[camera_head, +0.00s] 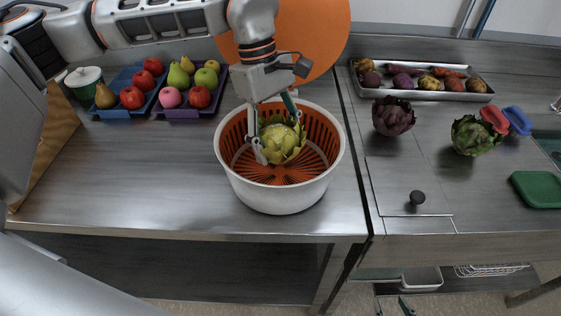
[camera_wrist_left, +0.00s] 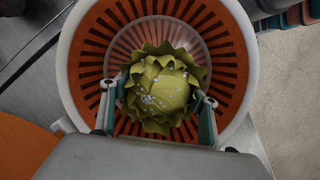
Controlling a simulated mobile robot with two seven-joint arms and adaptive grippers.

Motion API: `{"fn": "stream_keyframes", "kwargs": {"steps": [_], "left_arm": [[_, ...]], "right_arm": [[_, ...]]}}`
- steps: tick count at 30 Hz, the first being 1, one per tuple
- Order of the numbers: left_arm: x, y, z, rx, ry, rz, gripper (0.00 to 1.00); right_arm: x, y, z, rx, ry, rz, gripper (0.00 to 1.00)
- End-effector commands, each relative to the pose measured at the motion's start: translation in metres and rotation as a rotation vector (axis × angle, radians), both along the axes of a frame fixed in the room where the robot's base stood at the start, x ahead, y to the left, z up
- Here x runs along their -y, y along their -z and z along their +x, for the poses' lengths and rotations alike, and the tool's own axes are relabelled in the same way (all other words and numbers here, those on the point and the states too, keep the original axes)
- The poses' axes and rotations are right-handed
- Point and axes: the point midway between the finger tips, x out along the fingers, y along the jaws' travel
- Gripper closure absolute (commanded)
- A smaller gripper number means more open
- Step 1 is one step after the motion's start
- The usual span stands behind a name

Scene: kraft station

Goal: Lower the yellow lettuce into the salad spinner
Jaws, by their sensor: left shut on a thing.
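The yellow lettuce (camera_head: 282,139) is a round yellow-green leafy head. My left gripper (camera_head: 276,134) is shut on it from above, one finger on each side. The lettuce hangs inside the salad spinner (camera_head: 280,196), a white bowl with an orange slotted basket. In the left wrist view the lettuce (camera_wrist_left: 160,90) sits between the fingers, over the basket (camera_wrist_left: 225,60). I cannot tell whether it touches the basket floor. Two teal-tipped fingers of my right gripper (camera_head: 392,308) show apart at the bottom edge, with nothing visible between them.
Fruit fills a blue tray (camera_head: 112,112) and a purple tray at the back left. A purple leafy head (camera_head: 392,116) and a green one (camera_head: 474,136) rest on the right counter, near a metal tray (camera_head: 425,94) of vegetables. The counter left of the spinner is clear.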

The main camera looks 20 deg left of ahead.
Motion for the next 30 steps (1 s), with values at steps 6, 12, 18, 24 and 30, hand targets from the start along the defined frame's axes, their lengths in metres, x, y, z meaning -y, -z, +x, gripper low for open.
{"fn": "stream_keyframes", "kwargs": {"steps": [6,12,18,24,30], "left_arm": [[0.0,0.003,0.0,0.0,0.0,0.0,0.64],[0.0,0.006,0.0,0.0,0.0,0.0,0.64],[0.0,0.009,0.0,0.0,0.0,0.0,0.64],[0.0,0.011,0.0,0.0,0.0,0.0,0.64],[0.0,0.014,0.0,0.0,0.0,0.0,0.64]], "right_arm": [[0.0,0.002,0.0,-0.001,-0.001,0.0,0.6],[0.0,0.004,-0.001,-0.002,-0.001,0.0,0.6],[0.0,0.005,-0.001,-0.003,0.0,0.0,0.6],[0.0,0.007,-0.002,-0.004,0.0,0.0,0.6],[0.0,0.008,-0.002,-0.005,0.0,0.0,0.6]]}}
